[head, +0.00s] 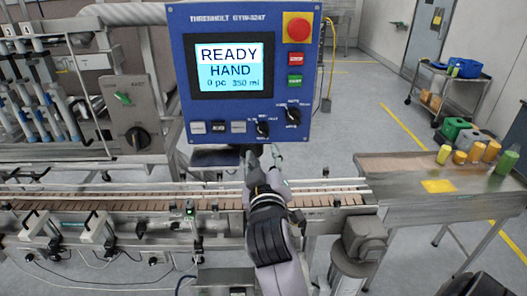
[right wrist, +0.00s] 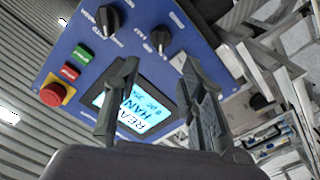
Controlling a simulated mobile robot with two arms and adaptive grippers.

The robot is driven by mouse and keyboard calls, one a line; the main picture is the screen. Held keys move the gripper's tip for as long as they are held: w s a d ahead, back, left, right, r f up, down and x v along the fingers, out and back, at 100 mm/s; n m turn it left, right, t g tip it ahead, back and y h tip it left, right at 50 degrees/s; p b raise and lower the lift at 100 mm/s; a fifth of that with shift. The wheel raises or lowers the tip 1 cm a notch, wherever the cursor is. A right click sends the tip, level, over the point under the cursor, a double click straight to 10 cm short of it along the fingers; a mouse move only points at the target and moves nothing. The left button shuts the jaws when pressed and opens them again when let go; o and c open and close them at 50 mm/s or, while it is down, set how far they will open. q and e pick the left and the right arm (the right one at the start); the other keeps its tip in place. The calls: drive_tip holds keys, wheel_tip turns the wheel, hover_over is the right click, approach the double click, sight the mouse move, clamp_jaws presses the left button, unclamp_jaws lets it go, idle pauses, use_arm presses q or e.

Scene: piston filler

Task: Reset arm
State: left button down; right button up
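The blue control panel (head: 249,72) stands at the top middle of the head view. Its lit screen (head: 229,67) reads READY, HAND, 0 pc, 350 ml. My right gripper (head: 262,160) is just below the panel's lower edge, in front of the conveyor, with its arm rising from the bottom middle. In the right wrist view, the gripper (right wrist: 160,85) has its two fingers apart with nothing held between them. The panel (right wrist: 85,40) and its screen (right wrist: 132,103) show beyond the fingers, tilted. I cannot tell how far the fingertips are from the panel. My left gripper does not show.
The conveyor (head: 325,200) runs across below the panel, with filling nozzles (head: 35,105) at the left. A metal table (head: 400,170) at the right bears yellow, orange and green containers. A cart (head: 445,85) stands behind it. Floor is open between panel and cart.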

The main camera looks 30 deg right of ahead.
idle(0.5)
drive_tip(key=w+a+f+n+g+y+b, duration=0.1)
drive_tip(key=w+a+f+n+y+b, duration=0.2)
drive_tip(key=f, duration=1.1)
drive_tip(key=w+a+f+n+g+y+b, duration=0.1)
drive_tip(key=w+a+f+y, duration=0.3)
drive_tip(key=f, duration=1)
drive_tip(key=s+a+f+g+y+b, duration=0.1)
drive_tip(key=s+a+f+g+b, duration=0.2)
drive_tip(key=f, duration=0.9)
drive_tip(key=s+a+f+b, duration=0.15)
drive_tip(key=s+f, duration=0.35)
drive_tip(key=f, duration=0.7)
drive_tip(key=s+f+g+y+b, duration=0.1)
drive_tip(key=s+f+g+b, duration=0.15)
drive_tip(key=s+f, duration=0.85)
drive_tip(key=s+f+g+y+b, duration=0.1)
drive_tip(key=s+f+g, duration=0.2)
drive_tip(key=s+f, duration=0.8)
drive_tip(key=s+d+f+m+g+b, duration=0.1)
drive_tip(key=s+d+f+g, duration=0.1)
drive_tip(key=s+f, duration=0.4)
drive_tip(key=s+d+f+g+b, duration=0.1)
drive_tip(key=s+f, duration=0.6)
drive_tip(key=s, duration=0.7)
drive_tip(key=shift+d+m+g, duration=0.35)
drive_tip(key=shift+m, duration=0.05)
drive_tip(key=shift+w, duration=0.1)
drive_tip(key=shift+c, duration=0.5)
